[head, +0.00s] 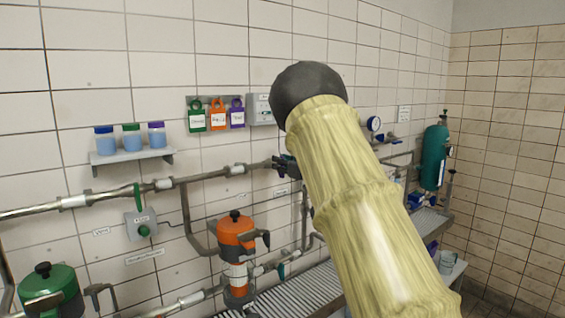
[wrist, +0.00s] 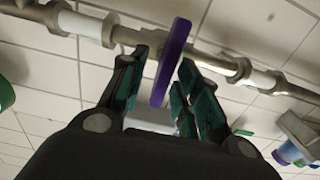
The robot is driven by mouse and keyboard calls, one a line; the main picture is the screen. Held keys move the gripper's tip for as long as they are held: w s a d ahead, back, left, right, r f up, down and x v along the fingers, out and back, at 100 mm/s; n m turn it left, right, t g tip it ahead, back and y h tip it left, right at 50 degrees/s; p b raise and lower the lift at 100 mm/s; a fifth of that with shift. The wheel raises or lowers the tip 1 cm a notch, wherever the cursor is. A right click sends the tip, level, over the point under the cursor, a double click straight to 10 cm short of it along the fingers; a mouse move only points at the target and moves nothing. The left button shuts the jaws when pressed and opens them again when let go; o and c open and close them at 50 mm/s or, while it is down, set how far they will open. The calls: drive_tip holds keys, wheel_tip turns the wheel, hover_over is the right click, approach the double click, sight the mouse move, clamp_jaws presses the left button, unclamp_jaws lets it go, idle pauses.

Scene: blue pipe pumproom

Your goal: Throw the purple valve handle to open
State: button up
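The purple valve handle (wrist: 172,62) is a flat lever on the grey pipe (wrist: 122,36), seen in the wrist view. My gripper (wrist: 164,68) has its dark green-padded fingers on either side of the handle. Gaps show between the fingers and the handle, so it is open around the handle and not clamped. In the head view my gripper (head: 284,165) is at the wall pipe, mostly hidden behind my arm. The purple handle is hidden in that view.
A green valve handle (head: 138,197) is on the same pipe to the left. A shelf (head: 132,156) with several jars and a rack of colored tags (head: 217,115) are above. An orange pump (head: 236,232) stands below. A teal gas cylinder (head: 434,158) is at right.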

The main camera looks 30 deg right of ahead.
clamp_jaws()
drive_tip(key=shift+f+n+b, duration=0.1)
drive_tip(key=shift+n+b, duration=0.3)
drive_tip(key=shift+b, duration=0.1)
drive_tip(key=shift+a+f+n+b, duration=0.1)
drive_tip(key=shift+a+n+b, duration=0.05)
drive_tip(key=shift+n+b, duration=0.5)
drive_tip(key=n+b, duration=0.5)
drive_tip(key=a+f+n+b, duration=0.1)
drive_tip(key=n+b, duration=0.4)
drive_tip(key=b, duration=0.1)
drive_tip(key=n+b, duration=0.5)
drive_tip(key=n, duration=0.1)
drive_tip(key=shift+a+f+b, duration=0.3)
drive_tip(key=shift+f, duration=0.05)
